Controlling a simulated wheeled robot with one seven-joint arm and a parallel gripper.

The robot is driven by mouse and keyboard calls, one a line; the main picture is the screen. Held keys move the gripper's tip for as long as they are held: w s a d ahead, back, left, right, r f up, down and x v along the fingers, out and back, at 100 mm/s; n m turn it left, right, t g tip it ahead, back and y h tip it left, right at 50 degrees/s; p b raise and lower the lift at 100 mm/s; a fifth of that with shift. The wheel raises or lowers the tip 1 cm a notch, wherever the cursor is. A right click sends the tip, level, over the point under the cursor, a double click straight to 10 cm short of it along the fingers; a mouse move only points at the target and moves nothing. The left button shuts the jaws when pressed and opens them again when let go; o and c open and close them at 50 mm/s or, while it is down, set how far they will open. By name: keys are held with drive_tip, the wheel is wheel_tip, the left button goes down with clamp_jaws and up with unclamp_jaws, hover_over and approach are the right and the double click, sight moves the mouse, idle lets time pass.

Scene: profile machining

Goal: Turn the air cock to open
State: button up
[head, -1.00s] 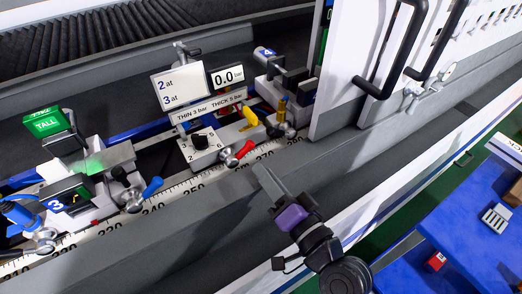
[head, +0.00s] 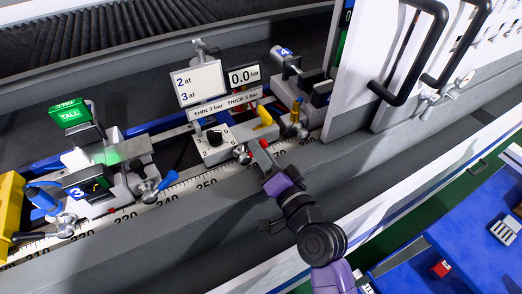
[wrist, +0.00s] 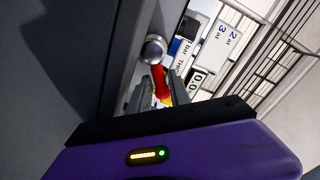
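The valve unit has a yellow lever (head: 263,118) and, nearer me, a red handle (head: 264,143) on a round silver hub (head: 242,154). No label says which is the air cock. The display (head: 244,76) above reads 0.0 bar. My gripper (head: 259,156) is at the red handle, its tips partly merging with the hub in the head view. In the wrist view the fingers (wrist: 158,92) stand apart on either side of the red handle (wrist: 159,80), with the hub (wrist: 154,48) beyond. Contact cannot be told. A bit of yellow (wrist: 167,100) shows behind.
A black knob (head: 214,138) and the sign plate (head: 224,103) are close on the left. White panels with black handles (head: 397,60) stand at right.

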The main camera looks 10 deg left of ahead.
clamp_jaws()
idle(1.3)
